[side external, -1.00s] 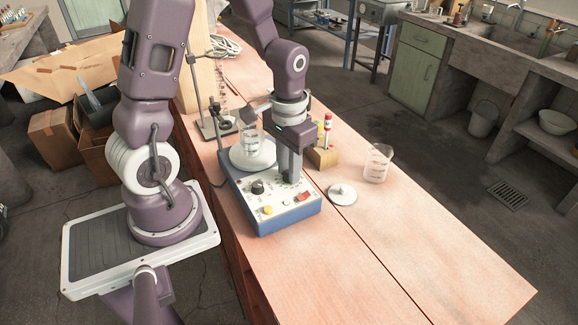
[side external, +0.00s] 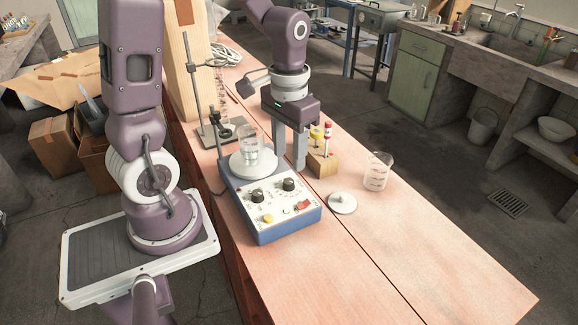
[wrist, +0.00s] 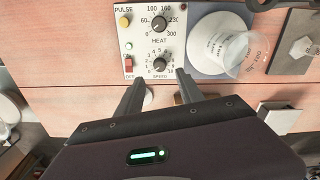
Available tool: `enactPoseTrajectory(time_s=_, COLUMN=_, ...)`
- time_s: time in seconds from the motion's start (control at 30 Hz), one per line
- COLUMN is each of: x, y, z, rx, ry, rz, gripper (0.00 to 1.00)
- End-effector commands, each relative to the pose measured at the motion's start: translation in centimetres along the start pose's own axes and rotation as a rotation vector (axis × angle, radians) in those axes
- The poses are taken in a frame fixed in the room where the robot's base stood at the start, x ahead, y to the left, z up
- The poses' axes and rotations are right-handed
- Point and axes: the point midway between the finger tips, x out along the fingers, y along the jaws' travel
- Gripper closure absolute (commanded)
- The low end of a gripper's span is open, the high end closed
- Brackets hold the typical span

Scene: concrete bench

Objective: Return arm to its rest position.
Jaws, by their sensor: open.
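My gripper (side external: 289,160) is open and empty, fingers pointing down, behind and to the right of the hotplate's control panel in the side view. In the wrist view its two fingers (wrist: 161,88) are apart with bare bench between them, short of the panel. The blue hotplate stirrer (side external: 285,228) has a white panel with two dark knobs, a yellow button and a red switch. In the wrist view the HEAT knob (wrist: 159,24) and SPEED knob (wrist: 160,65) show clear of the fingers.
A wooden block (side external: 322,165) with capped tubes stands close to the right of my fingers. An empty beaker (side external: 378,172) and a white knobbed disc (side external: 342,203) lie farther right. A metal stand (side external: 195,100) rises behind the hotplate. The front right bench is clear.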

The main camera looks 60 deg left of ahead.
Motion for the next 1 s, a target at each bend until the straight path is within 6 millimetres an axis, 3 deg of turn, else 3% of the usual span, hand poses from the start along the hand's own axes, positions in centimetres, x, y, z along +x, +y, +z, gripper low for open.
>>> enactPoseTrajectory(time_s=0.33, x=-0.7, y=0.1, z=0.1, rx=0.002, ry=0.003, rz=0.000, gripper=0.56)
enactPoseTrajectory(time_s=0.4, x=-2.0, y=0.6, z=0.6, rx=0.017, ry=0.040, rz=-0.004, gripper=0.56)
enactPoseTrajectory(time_s=0.47, x=-4.1, y=1.4, z=1.7, rx=0.043, ry=0.101, rz=-0.007, gripper=0.56)
enactPoseTrajectory(time_s=0.6, x=-9.2, y=3.6, z=6.2, rx=0.121, ry=0.282, rz=0.003, gripper=0.56)
enactPoseTrajectory(time_s=0.7, x=-11.1, y=4.4, z=9.4, rx=0.166, ry=0.388, rz=0.023, gripper=0.56)
enactPoseTrajectory(time_s=0.83, x=-12.0, y=4.8, z=12.0, rx=0.201, ry=0.468, rz=0.046, gripper=0.56)
enactPoseTrajectory(time_s=1.0, x=-12.2, y=4.8, z=12.7, rx=0.209, ry=0.488, rz=0.053, gripper=0.56)
